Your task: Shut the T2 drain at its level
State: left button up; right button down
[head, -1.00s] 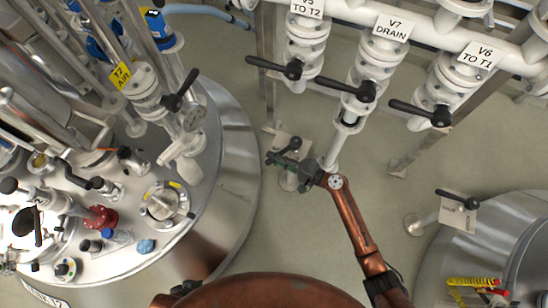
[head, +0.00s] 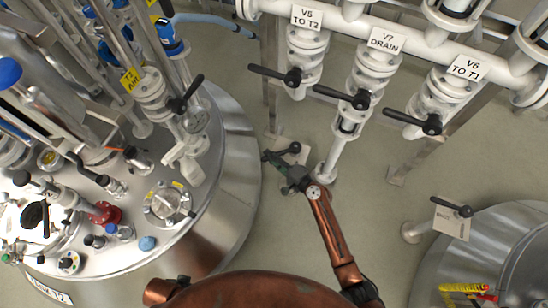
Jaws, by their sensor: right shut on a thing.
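My left gripper is not in view.
V5 (head: 293,76), V7 (head: 361,99) and V6 (head: 432,124) handles hang from the white manifold (head: 400,40) above. A similar low handle (head: 466,211) stands at right by another tank (head: 500,250). Open floor (head: 365,210) lies between the tanks.

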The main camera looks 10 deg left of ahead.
jog(key=c, duration=1.8)
grip_release()
jog(key=v, duration=1.2)
